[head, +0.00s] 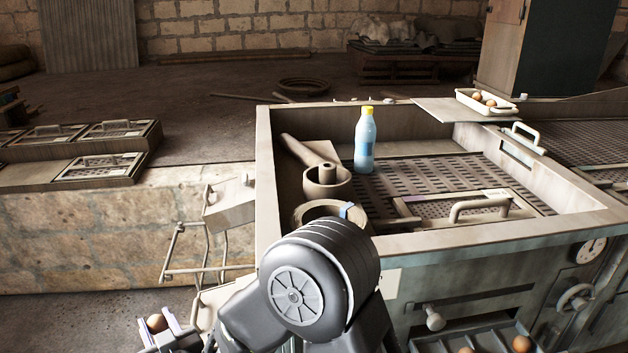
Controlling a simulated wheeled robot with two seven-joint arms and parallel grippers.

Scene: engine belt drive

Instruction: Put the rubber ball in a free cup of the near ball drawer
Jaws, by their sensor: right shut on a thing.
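My right gripper (157,322) is low at the left of the head view, with its pale fingers shut on a brown rubber ball (157,321). It is well to the left of the near ball drawer and apart from it. The drawer (443,340) stands pulled out at the bottom right, cut off by the picture edge. Two brown balls show in it, one at the right and one at the bottom edge. My left gripper is not in view.
A large box-like bench (590,225) stands above the drawer, holding a blue bottle (364,145), a mortar-like cup (327,184) and a handled panel (480,206). A white tray (487,108) with balls sits on its far rim. A wire frame (205,240) stands left of the bench.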

